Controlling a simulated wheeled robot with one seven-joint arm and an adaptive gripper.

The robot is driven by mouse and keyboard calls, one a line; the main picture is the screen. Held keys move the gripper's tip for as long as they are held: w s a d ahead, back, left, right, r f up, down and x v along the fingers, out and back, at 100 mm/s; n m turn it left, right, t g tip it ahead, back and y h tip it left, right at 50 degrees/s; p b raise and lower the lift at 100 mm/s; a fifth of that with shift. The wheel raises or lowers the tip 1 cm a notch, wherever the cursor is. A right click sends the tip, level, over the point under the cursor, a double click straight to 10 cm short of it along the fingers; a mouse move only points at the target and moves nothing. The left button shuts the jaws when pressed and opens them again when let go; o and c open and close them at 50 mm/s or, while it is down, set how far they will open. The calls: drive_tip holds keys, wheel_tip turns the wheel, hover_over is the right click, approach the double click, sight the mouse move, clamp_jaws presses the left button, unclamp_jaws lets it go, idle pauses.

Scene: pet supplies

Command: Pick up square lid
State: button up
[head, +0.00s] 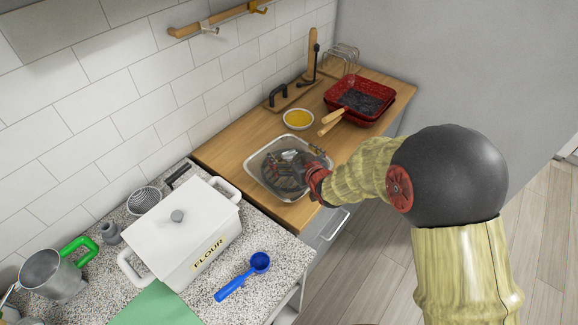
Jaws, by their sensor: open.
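A clear, rounded-square glass piece with a pale rim (256,157), which looks like the square lid, lies on the wooden counter near its front corner. I cannot tell whether it is a flat lid or a shallow dish. My gripper (283,172) is over it, coming from the right, with its dark fingers open across its middle and right part. The fingers and the red wrist part hide the right side of the glass piece. I cannot tell whether the fingers touch it. Nothing is seen held between them.
A white flour box (185,235) with a knobbed lid stands at left on the speckled counter. A blue scoop (243,277) and a metal cup with green handle (57,272) are near it.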

sight(284, 148)
drive_tip(key=x, duration=0.2)
drive_tip(key=b+x, duration=0.1)
drive_tip(key=x, duration=0.2)
drive_tip(key=shift+w+a+f, duration=0.1)
drive_tip(key=shift+a+f, duration=0.1)
drive_tip(key=shift+f, duration=0.15)
drive_tip(key=shift+w+a+b, duration=0.15)
drive_tip(key=shift+w+b, duration=0.2)
drive_tip(key=shift+w, duration=0.05)
drive_tip(key=shift+c, duration=0.9)
